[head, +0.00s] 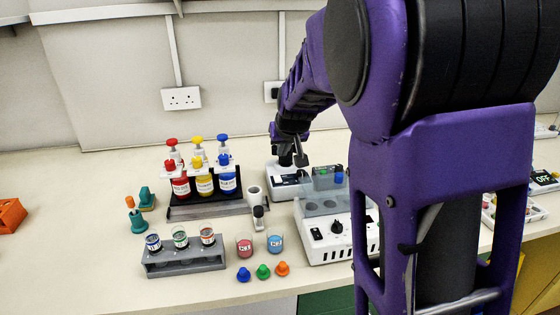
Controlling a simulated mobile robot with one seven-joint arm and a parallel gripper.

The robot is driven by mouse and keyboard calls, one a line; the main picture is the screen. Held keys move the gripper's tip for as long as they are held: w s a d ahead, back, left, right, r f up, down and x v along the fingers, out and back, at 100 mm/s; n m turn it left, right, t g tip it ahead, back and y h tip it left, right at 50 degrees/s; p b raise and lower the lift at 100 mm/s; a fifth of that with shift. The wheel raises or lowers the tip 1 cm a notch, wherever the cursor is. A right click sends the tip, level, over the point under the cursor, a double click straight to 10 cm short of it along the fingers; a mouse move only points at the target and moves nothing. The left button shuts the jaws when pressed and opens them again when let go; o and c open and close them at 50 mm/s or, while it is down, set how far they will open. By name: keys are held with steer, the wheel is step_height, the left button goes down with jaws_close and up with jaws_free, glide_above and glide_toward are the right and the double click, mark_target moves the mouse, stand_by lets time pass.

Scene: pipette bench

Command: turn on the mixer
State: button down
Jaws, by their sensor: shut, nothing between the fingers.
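The mixer appears to be the small white device (277,190) with a dark front panel, standing at the back of the bench in the head view. A dark round piece rises from its top. My purple arm reaches over the bench from the right. My gripper (301,160) points down just above the right side of this device. Its fingers are small in the picture, look shut and hold nothing. I cannot tell whether they touch the device. Its switch is not clear at this size.
A white box with a knob (322,246) stands in front. A rack of red, yellow and blue bottles (180,212) is left of the mixer. A grey vial rack (186,264), two small beakers and coloured caps are nearer. My arm hides much of the right side.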

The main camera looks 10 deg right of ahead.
glide_above(278, 180)
steer(key=s, duration=0.2)
steer(key=f, duration=0.7)
steer(key=shift+w+b, duration=0.25)
steer(key=shift+b, duration=0.15)
step_height(278, 180, down, 3)
steer(key=shift+r, duration=0.2)
steer(key=shift+s+f+b, duration=0.15)
steer(key=shift+f+b, duration=0.15)
steer(key=shift+f, duration=0.4)
steer(key=shift+f, duration=0.1)
steer(key=shift+s+f+b, duration=0.15)
steer(key=shift+f+b, duration=0.2)
steer(key=shift+b, duration=0.25)
steer(key=shift+r, duration=0.1)
steer(key=shift+r+p, duration=0.7)
steer(key=shift+r, duration=0.05)
